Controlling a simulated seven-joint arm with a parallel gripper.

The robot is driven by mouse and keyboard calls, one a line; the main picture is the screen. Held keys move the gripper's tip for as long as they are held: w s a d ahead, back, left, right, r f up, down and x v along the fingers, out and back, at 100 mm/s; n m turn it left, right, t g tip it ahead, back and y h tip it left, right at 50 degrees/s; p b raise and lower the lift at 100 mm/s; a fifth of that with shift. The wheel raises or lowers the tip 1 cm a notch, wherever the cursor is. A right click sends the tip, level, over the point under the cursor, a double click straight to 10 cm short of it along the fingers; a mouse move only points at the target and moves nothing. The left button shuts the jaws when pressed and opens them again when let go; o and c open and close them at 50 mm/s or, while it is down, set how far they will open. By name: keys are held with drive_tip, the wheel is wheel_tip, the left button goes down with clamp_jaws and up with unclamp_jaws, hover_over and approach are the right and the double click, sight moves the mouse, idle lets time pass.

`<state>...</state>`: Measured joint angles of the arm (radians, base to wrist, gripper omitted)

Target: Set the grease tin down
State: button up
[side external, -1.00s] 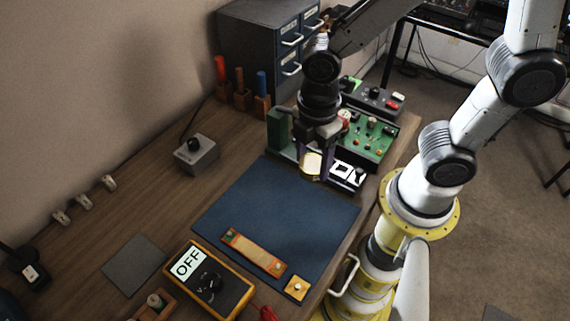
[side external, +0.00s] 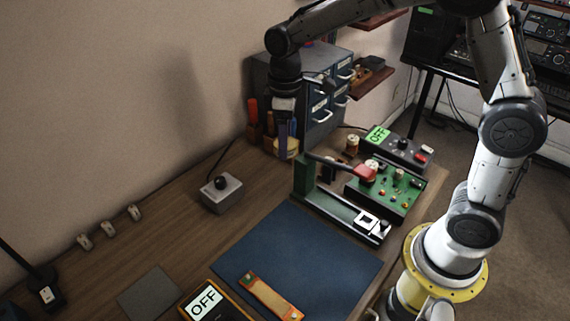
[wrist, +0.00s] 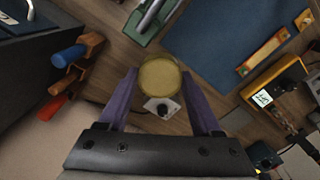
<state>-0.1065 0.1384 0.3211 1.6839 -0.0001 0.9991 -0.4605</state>
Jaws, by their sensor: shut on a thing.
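The grease tin (wrist: 160,77) is a round tin with a yellowish top, seen from above in the wrist view. My gripper (wrist: 160,88) is shut on it, with a purple finger on each side. In the side external view my gripper (side external: 284,132) holds the tin (side external: 287,149) in the air over the back of the bench, left of the green stand. The tin is small there and partly hidden by the fingers.
A grey box with a black knob (side external: 221,193) stands on the bench to the left. Screwdrivers in wooden blocks (side external: 253,117) and a drawer cabinet (side external: 312,110) are at the back. The green stand (side external: 306,174), a green circuit board (side external: 386,190) and the blue mat (side external: 300,262) lie to the right and front.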

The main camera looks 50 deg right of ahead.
drive_tip(key=w+d+m, duration=0.3)
drive_tip(key=w+d, duration=0.1)
drive_tip(key=w, duration=0.2)
drive_tip(key=s+a+n, duration=0.1)
drive_tip(key=s, duration=0.1)
drive_tip(key=s+a, duration=0.2)
drive_tip(key=s+a+n, duration=0.1)
drive_tip(key=s+a, duration=0.1)
drive_tip(key=shift+r+n, duration=0.3)
drive_tip(key=shift+r, duration=0.05)
drive_tip(key=s+a+f+n, duration=0.2)
drive_tip(key=s+n, duration=0.3)
drive_tip(key=s, duration=0.8)
drive_tip(key=s+a+f+n, duration=0.2)
drive_tip(key=s+n, duration=0.3)
drive_tip(key=s, duration=0.8)
hover_over(298, 266)
drive_tip(key=s, duration=0.1)
drive_tip(key=f, duration=0.5)
drive_tip(key=d+f, duration=0.1)
drive_tip(key=f, duration=0.2)
drive_tip(key=shift+f, duration=0.15)
drive_tip(key=shift+w+a+f, duration=0.4)
drive_tip(key=shift+w+f, duration=0.1)
drive_tip(key=shift+f, duration=1.8)
